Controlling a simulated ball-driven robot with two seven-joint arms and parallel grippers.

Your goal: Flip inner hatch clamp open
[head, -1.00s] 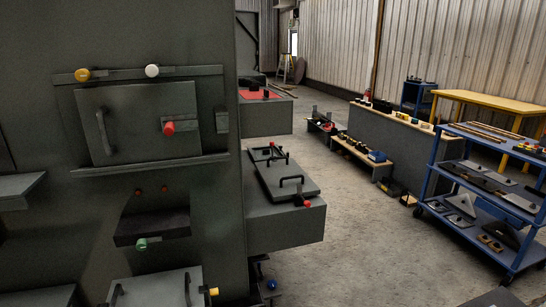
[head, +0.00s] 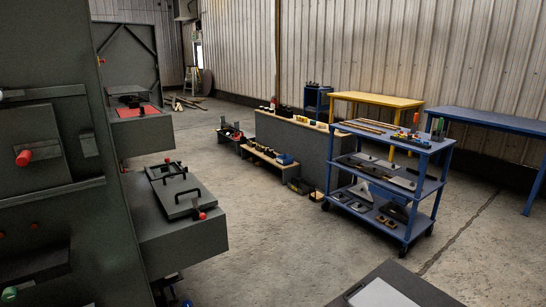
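A dark green-grey enclosure (head: 120,240) fills the left side of the view. Its front carries a hatch panel (head: 28,120) with a red-knobbed clamp (head: 24,158), cut off by the left edge. On the side box, a hatch lid (head: 187,199) with black handles lies flat, and a red-tipped clamp (head: 201,214) sits at its front corner. I cannot tell which of these is the inner hatch clamp. Neither of my grippers is in view.
A blue shelf cart (head: 392,180) with several parts stands right of centre. Yellow (head: 375,98) and blue (head: 490,122) tables stand behind it. A dark surface (head: 420,285) is at the bottom right. The concrete floor between is largely clear.

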